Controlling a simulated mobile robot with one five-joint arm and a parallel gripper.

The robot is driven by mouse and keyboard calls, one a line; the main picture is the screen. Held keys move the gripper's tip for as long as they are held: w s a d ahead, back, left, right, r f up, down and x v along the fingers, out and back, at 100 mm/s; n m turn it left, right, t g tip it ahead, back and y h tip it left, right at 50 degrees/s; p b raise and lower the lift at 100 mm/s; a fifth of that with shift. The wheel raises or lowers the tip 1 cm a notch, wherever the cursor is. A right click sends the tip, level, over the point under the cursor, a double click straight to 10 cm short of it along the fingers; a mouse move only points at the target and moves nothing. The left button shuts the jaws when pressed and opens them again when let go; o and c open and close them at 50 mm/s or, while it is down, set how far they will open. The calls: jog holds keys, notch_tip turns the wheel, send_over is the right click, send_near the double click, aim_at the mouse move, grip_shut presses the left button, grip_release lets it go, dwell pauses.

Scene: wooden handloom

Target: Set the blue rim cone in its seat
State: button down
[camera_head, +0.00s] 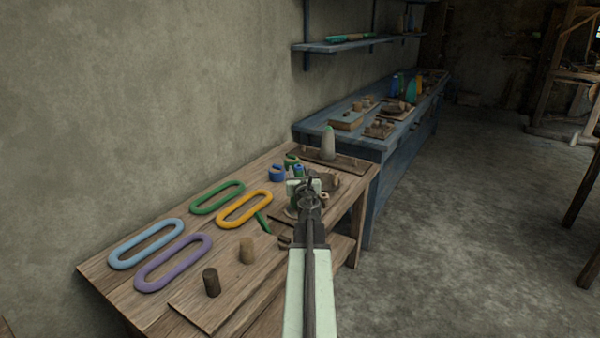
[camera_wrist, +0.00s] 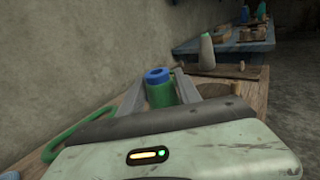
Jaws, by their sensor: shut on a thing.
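The blue rim cone (camera_wrist: 161,92) has a green body and a blue ring around its top, with a dark hole in the ring. In the wrist view it stands roughly upright between the two grey fingers of my gripper (camera_wrist: 173,88), which is shut on it. In the head view my gripper (camera_head: 303,184) is over the far part of the wooden bench, and my arm hides most of the cone. A dark board (camera_head: 350,163) with short pegs lies at the bench's far end. I cannot tell which spot is the cone's seat.
A grey cone with a green tip (camera_head: 328,145) stands on the dark board. A blue roll (camera_head: 277,173) lies left of my gripper. Light blue (camera_head: 146,244), purple (camera_head: 174,262), green (camera_head: 217,197) and yellow (camera_head: 244,208) loops cover the near left bench. A blue bench (camera_head: 372,148) stands beyond.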

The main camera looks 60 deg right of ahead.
jog(key=shift+f+b, duration=0.3)
jog(key=shift+f, duration=0.35)
jog(key=c, duration=0.8)
grip_release()
jog(key=shift+o, duration=0.2)
